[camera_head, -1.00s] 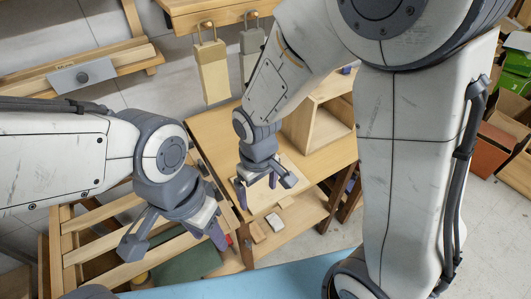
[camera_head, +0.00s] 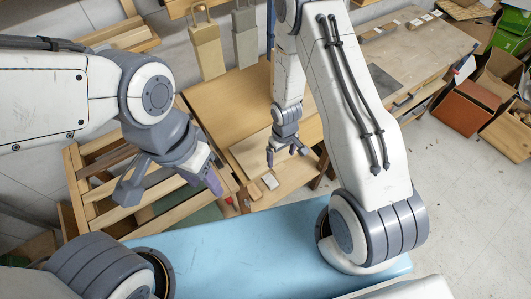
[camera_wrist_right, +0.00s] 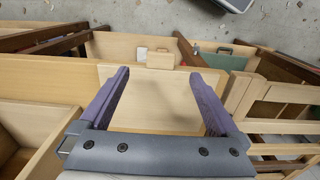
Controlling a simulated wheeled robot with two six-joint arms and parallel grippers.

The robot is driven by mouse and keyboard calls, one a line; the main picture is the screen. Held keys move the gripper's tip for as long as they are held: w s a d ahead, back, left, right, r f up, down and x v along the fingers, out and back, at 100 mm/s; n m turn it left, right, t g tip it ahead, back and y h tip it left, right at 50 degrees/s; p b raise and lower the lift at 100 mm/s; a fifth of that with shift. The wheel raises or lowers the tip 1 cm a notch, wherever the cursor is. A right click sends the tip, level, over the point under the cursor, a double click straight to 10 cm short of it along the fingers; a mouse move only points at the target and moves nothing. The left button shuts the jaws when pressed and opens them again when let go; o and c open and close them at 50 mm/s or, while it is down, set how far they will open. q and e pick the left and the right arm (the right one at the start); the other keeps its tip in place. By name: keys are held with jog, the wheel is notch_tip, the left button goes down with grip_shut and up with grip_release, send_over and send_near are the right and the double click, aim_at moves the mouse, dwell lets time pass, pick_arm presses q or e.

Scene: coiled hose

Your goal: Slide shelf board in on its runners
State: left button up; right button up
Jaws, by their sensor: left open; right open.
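The pale shelf board (camera_head: 245,156) lies flat on the wooden workbench in the head view. It also shows in the right wrist view (camera_wrist_right: 160,100), below and between my fingers. My right gripper (camera_head: 287,156) is open and empty above the board; its two purple fingers (camera_wrist_right: 158,74) are spread wide in the wrist view. An open wooden cabinet (camera_wrist_right: 45,110) stands at the left of the wrist view; its runners cannot be made out, and my right arm hides it in the head view. My left gripper (camera_head: 170,188) is open and empty, left of the bench.
A wooden slatted rack (camera_head: 85,190) stands below my left gripper. A lower shelf (camera_head: 290,178) holds a small pale block (camera_head: 270,182). Tan and grey tags (camera_head: 205,50) hang at the back. Cardboard boxes (camera_head: 465,105) stand on the right; the floor before them is clear.

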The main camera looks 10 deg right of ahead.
aim_at(279, 167)
jog(key=f+b, duration=0.2)
jog(key=f, duration=0.1)
jog(key=f+b, duration=0.3)
jog(key=shift+w+a+f, duration=0.15)
jog(key=shift+w+f, duration=0.05)
jog(key=shift+f, duration=0.15)
jog(key=shift+r, duration=0.1)
jog(key=shift+c, duration=0.6)
grip_shut()
